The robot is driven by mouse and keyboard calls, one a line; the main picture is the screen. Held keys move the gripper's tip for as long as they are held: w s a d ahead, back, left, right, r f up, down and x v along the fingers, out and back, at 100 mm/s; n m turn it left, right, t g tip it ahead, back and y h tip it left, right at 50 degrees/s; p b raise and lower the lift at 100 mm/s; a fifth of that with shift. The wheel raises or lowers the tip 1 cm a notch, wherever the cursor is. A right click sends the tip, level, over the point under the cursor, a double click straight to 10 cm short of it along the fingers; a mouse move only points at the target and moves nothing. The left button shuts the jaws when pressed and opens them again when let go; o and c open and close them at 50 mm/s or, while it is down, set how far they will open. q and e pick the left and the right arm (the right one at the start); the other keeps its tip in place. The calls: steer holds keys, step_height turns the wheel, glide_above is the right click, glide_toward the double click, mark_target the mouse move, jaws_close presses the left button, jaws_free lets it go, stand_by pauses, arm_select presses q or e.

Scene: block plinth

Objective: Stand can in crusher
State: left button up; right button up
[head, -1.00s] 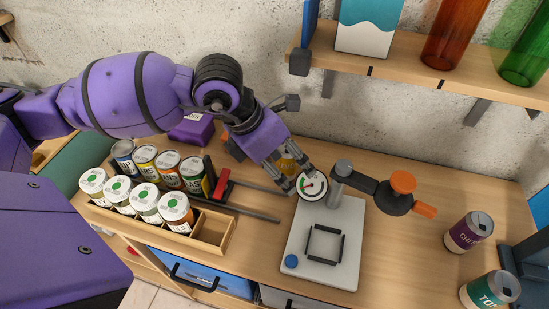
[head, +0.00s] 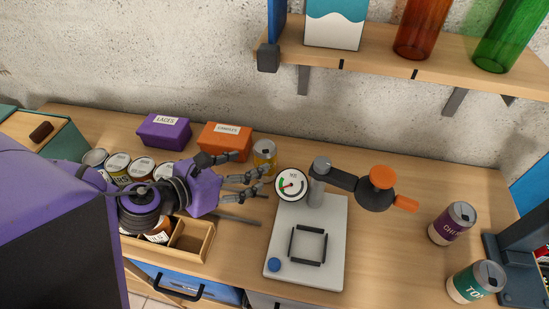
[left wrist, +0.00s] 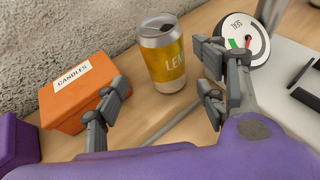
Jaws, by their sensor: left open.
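A yellow can (head: 264,157) with a silver top stands upright on the worktop, behind and left of the crusher. The left wrist view also shows this can (left wrist: 162,58), lettered "LEM" as far as visible. The crusher has a pale base plate (head: 333,228) with a black square frame, a post, a round gauge (head: 291,185) and an arm with an orange knob (head: 382,177). The square frame is empty. My left gripper (head: 252,172) is open and empty, low on the near left side of the yellow can. Its fingers point towards the can, apart from it. My right gripper is not in view.
An orange "CANDLES" box (head: 225,138) and a purple "LACES" box (head: 164,132) stand at the back. A can rack (head: 206,241) is partly hidden by my arm. A purple can (head: 452,223) and a teal can (head: 476,282) stand at right. A shelf (head: 440,68) overhangs the back.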

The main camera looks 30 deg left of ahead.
arm_select(q)
steer(key=shift+w+f, duration=0.25)
steer(key=shift+w, duration=0.3)
steer(key=shift+w+d, duration=0.1)
steer(key=shift+d, duration=0.5)
steer(key=shift+w+f, duration=0.1)
steer(key=shift+w, duration=0.2)
steer(key=x, duration=0.4)
steer(key=shift+w+d+f+b, duration=0.15)
steer(key=shift+w+f+b, duration=0.1)
steer(key=shift+b, duration=0.05)
steer(key=shift+c, duration=1.1)
steer(key=c, duration=0.7)
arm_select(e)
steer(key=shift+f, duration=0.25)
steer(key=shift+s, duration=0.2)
